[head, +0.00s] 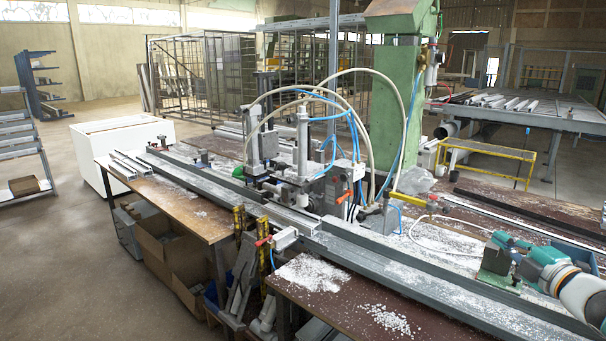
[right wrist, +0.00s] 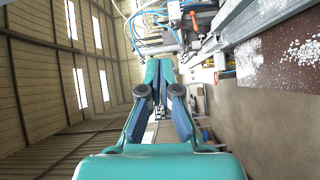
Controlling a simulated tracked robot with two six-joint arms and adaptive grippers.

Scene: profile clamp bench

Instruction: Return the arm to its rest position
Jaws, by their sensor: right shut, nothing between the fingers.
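My right arm comes in from the right edge of the head view, over the right end of the bench. Its teal gripper (head: 500,240) points left along the bench. In the right wrist view the gripper (right wrist: 160,68) has its two fingers together at the tips, with nothing between them. The clamp machine (head: 302,150), with pale hoses and blue air lines, stands on the bench to the left of the gripper and well apart from it. My left gripper is not in view.
A long metal rail (head: 400,270) runs along the bench. A green block (head: 496,262) shows right by the gripper; I cannot tell whether they touch. White chips (head: 312,272) lie on the brown bench top. A green column (head: 396,110) rises behind.

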